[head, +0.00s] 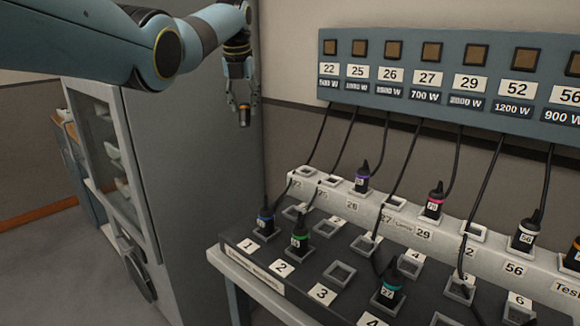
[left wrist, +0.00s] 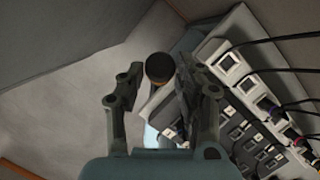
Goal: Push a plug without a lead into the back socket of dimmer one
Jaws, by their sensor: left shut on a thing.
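My left gripper (head: 243,112) hangs at the upper middle of the head view, its fingers pointing down. It is shut on a small dark plug (head: 243,118) with an orange-brown band; no lead shows on it. In the left wrist view the plug's round brownish end (left wrist: 158,67) shows between the fingers. The dark dimmer unit (head: 232,240) lies below and right of the gripper. Above label 1, a blue-banded plug (head: 265,222) stands in the front socket. Dimmer one's back socket (head: 294,211) appears empty. My right gripper is not in view.
A white patch rail (head: 340,205) runs behind the dimmer, with several leads hanging to it from the blue panel (head: 440,90). A green-banded plug (head: 300,240) and a teal-banded plug (head: 388,291) stand in other dimmers. A grey cabinet (head: 195,160) stands left.

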